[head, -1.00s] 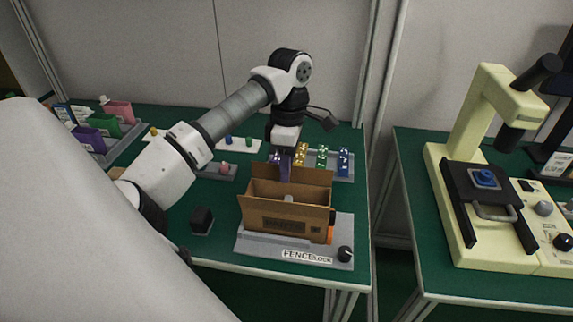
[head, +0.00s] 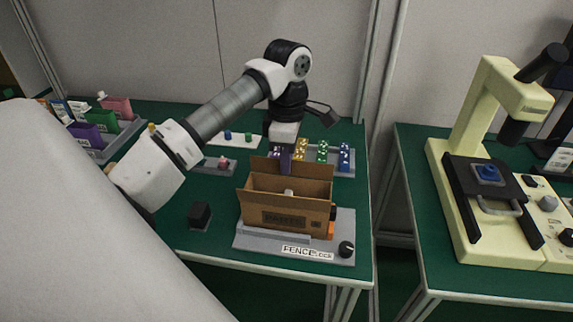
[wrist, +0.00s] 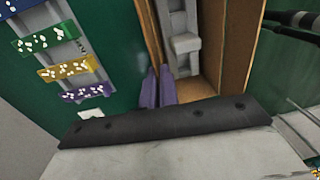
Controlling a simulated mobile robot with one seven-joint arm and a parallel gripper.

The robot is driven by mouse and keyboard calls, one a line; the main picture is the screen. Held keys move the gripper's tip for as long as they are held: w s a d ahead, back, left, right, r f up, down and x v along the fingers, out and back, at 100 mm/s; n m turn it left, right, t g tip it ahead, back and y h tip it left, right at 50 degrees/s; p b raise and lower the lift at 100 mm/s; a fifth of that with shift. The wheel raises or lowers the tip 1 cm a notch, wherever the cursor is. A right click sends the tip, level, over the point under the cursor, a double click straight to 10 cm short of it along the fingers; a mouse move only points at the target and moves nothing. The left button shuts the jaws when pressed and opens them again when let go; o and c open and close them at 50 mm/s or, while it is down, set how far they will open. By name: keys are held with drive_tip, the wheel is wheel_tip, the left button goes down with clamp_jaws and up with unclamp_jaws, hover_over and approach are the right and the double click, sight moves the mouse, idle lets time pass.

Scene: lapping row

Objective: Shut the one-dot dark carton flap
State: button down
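The open cardboard carton (head: 262,216) stands on a grey fixture marked FENCE LOCK. Its rear flap (head: 318,172) stands up, and its front flap edge leans outward at the near side. I cannot make out any dots on the flaps. My gripper (head: 285,160), with purple fingers, points down at the rear flap. In the wrist view, the fingers (wrist: 158,88) lie close together beside the thin brown edge of the carton (wrist: 153,35). They look shut, and I cannot tell whether they touch the flap. The carton interior holds a grey part (wrist: 183,43).
Dotted blocks in purple, yellow, green and blue (head: 343,157) stand in a rack behind the carton. A black block (head: 200,214) sits left of it. The grey fixture (head: 250,238) has a black knob (head: 346,249). A cream machine (head: 450,190) stands on the right table.

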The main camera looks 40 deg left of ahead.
drive_tip(key=t+y+b, duration=0.1)
drive_tip(key=b, duration=0.3)
drive_tip(key=s+f+t+y+b, duration=0.1)
drive_tip(key=t+b, duration=0.1)
drive_tip(key=b, duration=0.2)
drive_tip(key=shift+s+d+f, duration=0.1)
drive_tip(key=shift+s+d, duration=0.05)
drive_tip(key=shift+d, duration=0.2)
drive_tip(key=t+b, duration=0.1)
drive_tip(key=b, duration=0.1)
drive_tip(key=t+y+b, duration=0.1)
drive_tip(key=b, duration=0.2)
drive_tip(key=shift+s+d+t, duration=0.2)
drive_tip(key=shift+s+t, duration=0.1)
drive_tip(key=shift+s, duration=0.05)
drive_tip(key=t+y+b, duration=0.1)
drive_tip(key=b, duration=0.1)
drive_tip(key=shift+s+d+b, duration=0.1)
drive_tip(key=shift+s+b, duration=0.05)
drive_tip(key=shift+b, duration=0.15)
drive_tip(key=shift+r, duration=0.25)
drive_tip(key=c, duration=1.6)
unclamp_jaws()
drive_tip(key=shift+c, duration=0.2)
drive_tip(key=shift+r, duration=0.1)
drive_tip(key=p+v, duration=0.1)
drive_tip(key=v, duration=1.2)
drive_tip(key=shift+s+d+r+p, duration=0.15)
drive_tip(key=shift+s+d+p, duration=0.1)
drive_tip(key=shift+s+p, duration=0.1)
